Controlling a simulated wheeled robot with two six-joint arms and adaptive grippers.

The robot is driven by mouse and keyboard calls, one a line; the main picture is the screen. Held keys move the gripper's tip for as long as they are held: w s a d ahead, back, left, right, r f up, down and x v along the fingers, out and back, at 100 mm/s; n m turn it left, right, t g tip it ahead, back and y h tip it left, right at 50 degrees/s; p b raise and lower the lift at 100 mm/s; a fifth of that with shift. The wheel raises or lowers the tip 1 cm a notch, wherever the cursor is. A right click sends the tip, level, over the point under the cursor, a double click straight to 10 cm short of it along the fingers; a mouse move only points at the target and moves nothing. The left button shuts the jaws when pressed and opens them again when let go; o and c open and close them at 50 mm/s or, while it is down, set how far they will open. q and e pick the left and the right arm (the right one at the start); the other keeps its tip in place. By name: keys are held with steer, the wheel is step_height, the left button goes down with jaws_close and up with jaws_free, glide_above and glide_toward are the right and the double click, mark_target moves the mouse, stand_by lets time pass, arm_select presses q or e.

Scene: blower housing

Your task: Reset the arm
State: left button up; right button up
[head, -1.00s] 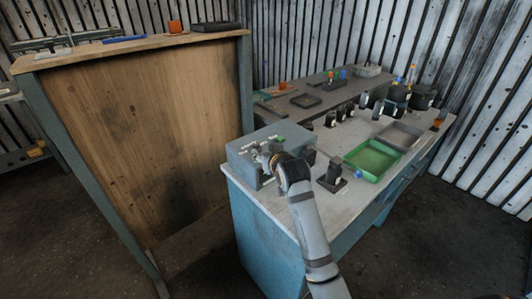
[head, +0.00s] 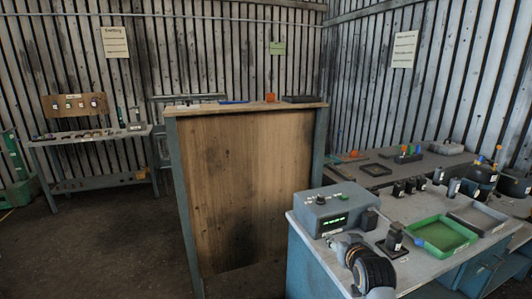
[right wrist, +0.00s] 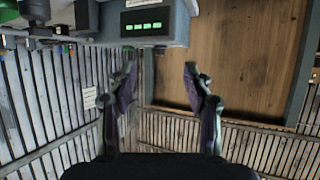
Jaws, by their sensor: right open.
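My right arm comes in at the bottom right of the head view. Its gripper (head: 342,244) is in front of the grey control box (head: 320,204), near the front edge of the blue bench (head: 312,263). In the right wrist view my right gripper (right wrist: 160,72) has its two dark fingers spread apart with nothing between them. The box shows at the top of that view, its display (right wrist: 144,28) lit with green digits, apart from the fingers. My left gripper is not in view.
A green tray (head: 440,251) and a grey tray (head: 477,218) lie on the bench, with a black device on a stand (head: 393,239) beside the box. A tall wooden-panelled stand (head: 245,180) is left of the bench. Open floor (head: 90,240) lies farther left.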

steer(key=s+d+f+g, duration=0.1)
steer(key=s+f+g, duration=0.2)
steer(key=s+f, duration=0.55)
steer(key=s+f+n+g, duration=0.1)
steer(key=s+f+g, duration=0.25)
steer(key=s, duration=0.95)
steer(key=s+d+f+g, duration=0.1)
steer(key=s+f+g, duration=0.2)
steer(key=s+f, duration=0.55)
step_height(320, 180, down, 22)
steer(key=s+d+g, duration=0.1)
steer(key=s+d, duration=0.1)
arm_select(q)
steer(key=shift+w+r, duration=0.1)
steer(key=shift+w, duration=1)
arm_select(e)
steer(key=s+d+f+g, duration=0.1)
steer(key=s+f, duration=1.8)
steer(key=s, duration=0.1)
steer(key=shift+d, duration=0.4)
